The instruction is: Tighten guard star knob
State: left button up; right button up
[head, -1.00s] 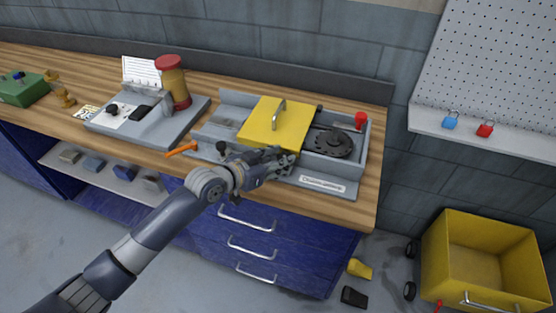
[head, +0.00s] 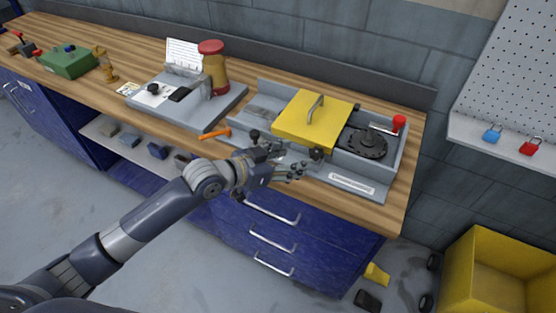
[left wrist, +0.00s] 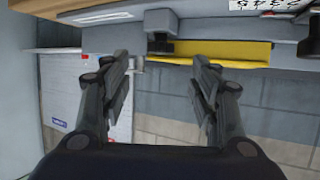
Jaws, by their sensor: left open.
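The yellow guard (head: 300,125) with a grey handle lies over the grey machine on the bench. A small black knob (head: 316,153) sits at the guard's front edge. In the left wrist view a black knob (left wrist: 160,42) stands before the yellow guard strip (left wrist: 225,52), beyond my fingertips and between their lines, nearer the left finger. My left gripper (head: 292,172) is open and empty at the machine's front, just below and left of the knob. It also shows in the left wrist view (left wrist: 163,62), fingers apart. They do not appear to touch the knob. My right gripper is out of view.
A black disc (head: 364,143) and a red knob (head: 399,122) are right of the guard. Another black knob (head: 254,135) is on the left. An orange-handled tool (head: 215,133) lies on the bench. A red-topped cylinder (head: 214,70) stands behind. A yellow bin (head: 490,275) is at lower right.

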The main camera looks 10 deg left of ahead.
pick_arm(q)
jog(key=shift+v, duration=2.2)
jog(key=shift+d, duration=0.1)
jog(key=s+f+n+g+y, duration=0.2)
jog(key=s+f+y, duration=0.1)
jog(key=s+f, duration=0.6)
jog(key=s+a+f+n+g+y, duration=0.25)
jog(key=s+a, duration=0.35)
jog(key=s, duration=0.3)
jog(key=s+a+f+n+g+y, duration=0.2)
jog(key=s+a+f+n+y, duration=0.15)
jog(key=s+a, duration=0.4)
notch_tip(320, 180, down, 26)
jog(key=s+d+m+g+b, duration=0.1)
jog(key=s+d, duration=0.1)
jog(key=s, duration=0.1)
jog(key=s+a+f+g, duration=0.1)
jog(key=s+a+f, duration=0.2)
jog(key=s+f, duration=1.3)
jog(key=shift+s+a+f+m+b, duration=0.25)
jog(key=shift+s+f+m+b, duration=0.1)
jog(key=shift+f, duration=0.2)
